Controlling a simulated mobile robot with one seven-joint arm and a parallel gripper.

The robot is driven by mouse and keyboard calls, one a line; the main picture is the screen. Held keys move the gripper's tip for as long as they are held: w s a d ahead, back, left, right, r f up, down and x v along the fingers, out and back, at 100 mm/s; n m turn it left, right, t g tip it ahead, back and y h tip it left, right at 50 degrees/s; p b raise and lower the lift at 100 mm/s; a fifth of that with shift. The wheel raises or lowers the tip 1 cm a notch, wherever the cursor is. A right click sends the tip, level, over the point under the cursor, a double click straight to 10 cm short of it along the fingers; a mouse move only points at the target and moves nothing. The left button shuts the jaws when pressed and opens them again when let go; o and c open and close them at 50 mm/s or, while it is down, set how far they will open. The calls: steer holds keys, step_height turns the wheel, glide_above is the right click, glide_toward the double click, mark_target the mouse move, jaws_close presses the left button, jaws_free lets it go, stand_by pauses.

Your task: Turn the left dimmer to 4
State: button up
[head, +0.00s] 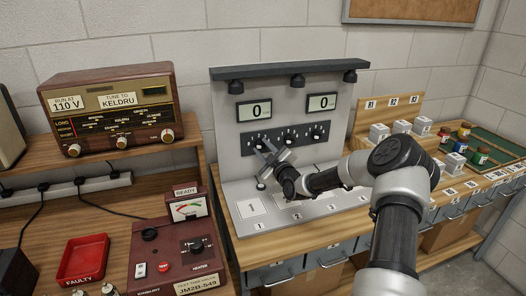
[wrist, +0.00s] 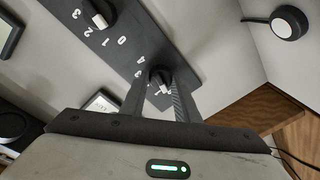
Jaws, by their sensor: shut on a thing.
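The dimmer strip is a dark band on the upright grey panel (head: 232,112), with black knobs and white numerals. The left dimmer (head: 259,141) sits at the strip's left end, partly hidden by my gripper (head: 268,153). In the wrist view, its black knob (wrist: 160,77) is between the fingertips of my gripper (wrist: 160,90), which is shut on it. Numerals such as 4 and 3 show around it; its exact setting is hard to read. The left display (head: 255,109) reads 0. The right dimmer (head: 317,132) stands apart; another knob (wrist: 98,14) shows in the wrist view.
The right display (head: 321,102) reads 0. A radio (head: 112,108) stands on the left shelf, above a red tray (head: 83,259) and a maroon test unit (head: 172,245). White boxes (head: 379,132) and small jars (head: 455,160) stand right of the panel.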

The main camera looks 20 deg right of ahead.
steer(key=m+b, duration=0.1)
steer(key=b, duration=0.1)
steer(key=m+b, duration=0.1)
steer(key=b, duration=0.1)
steer(key=shift+f+m, duration=0.35)
steer(key=shift+m, duration=0.05)
steer(key=m+b, duration=0.4)
steer(key=shift+m+t, duration=0.4)
steer(key=m+h+b, duration=0.1)
steer(key=m+b, duration=0.2)
steer(key=m, duration=0.2)
steer(key=m+b, duration=0.2)
steer(key=m, duration=0.2)
steer(key=shift+a+r+m+h+b, duration=0.1)
steer(key=shift+m+h+b, duration=0.5)
steer(key=shift+m, duration=2.25)
steer(key=shift+a+r+m+h+b, duration=0.15)
steer(key=shift+m+b, duration=0.95)
steer(key=shift+m, duration=1.8)
steer(key=shift+d+f+m+h+b, duration=0.1)
steer(key=shift+m+h+b, duration=0.5)
steer(key=shift+m, duration=2.25)
steer(key=shift+y, duration=0.25)
